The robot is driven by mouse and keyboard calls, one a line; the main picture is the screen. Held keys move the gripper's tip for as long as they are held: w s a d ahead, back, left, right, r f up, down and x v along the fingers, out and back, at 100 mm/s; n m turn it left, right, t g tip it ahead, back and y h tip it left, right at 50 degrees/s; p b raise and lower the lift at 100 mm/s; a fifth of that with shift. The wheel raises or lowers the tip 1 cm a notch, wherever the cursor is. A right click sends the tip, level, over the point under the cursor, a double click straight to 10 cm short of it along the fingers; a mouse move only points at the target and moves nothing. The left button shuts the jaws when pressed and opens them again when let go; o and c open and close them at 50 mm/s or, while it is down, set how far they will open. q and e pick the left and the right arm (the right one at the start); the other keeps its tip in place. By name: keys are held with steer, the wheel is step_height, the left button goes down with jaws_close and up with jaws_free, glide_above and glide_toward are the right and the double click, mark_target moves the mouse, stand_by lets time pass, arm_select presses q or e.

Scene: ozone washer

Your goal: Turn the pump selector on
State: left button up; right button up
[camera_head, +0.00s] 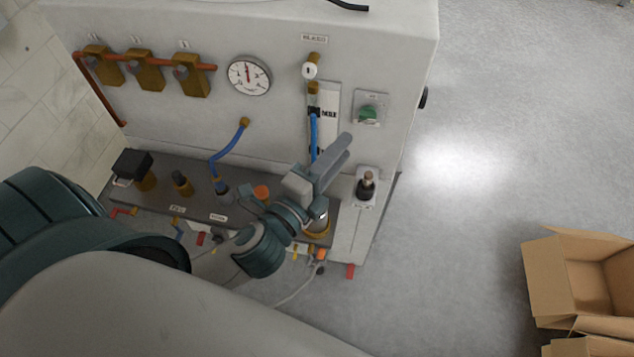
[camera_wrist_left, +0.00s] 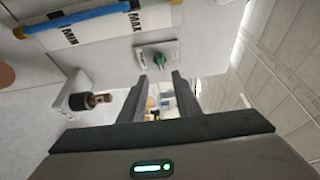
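A green rotary knob (camera_head: 368,114) sits on a pale square plate on the washer's upright panel, at the right. It also shows in the left wrist view (camera_wrist_left: 159,60), just beyond the fingertips. A black knob with a stem (camera_head: 366,187) sits on a white plate below it, and at the left of the wrist view (camera_wrist_left: 88,100). The labels are too small to tell which is the pump selector. My left gripper (camera_head: 342,150) is open and empty, in front of the panel, left of both knobs. Its fingers (camera_wrist_left: 159,78) stand apart with nothing between them.
A blue hose and a MIN/MAX level strip (camera_head: 328,112) are behind my gripper. A round gauge (camera_head: 249,76) and brown valves (camera_head: 146,72) are further left. Cardboard boxes (camera_head: 572,275) stand at the lower right; the floor between is clear.

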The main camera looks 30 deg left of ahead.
arm_select(q)
steer(key=s+p, duration=0.1)
steer(key=s, duration=0.6)
steer(key=shift+a, duration=0.45)
arm_select(e)
steer(key=shift+r, duration=0.3)
arm_select(q)
steer(key=shift+s, duration=0.1)
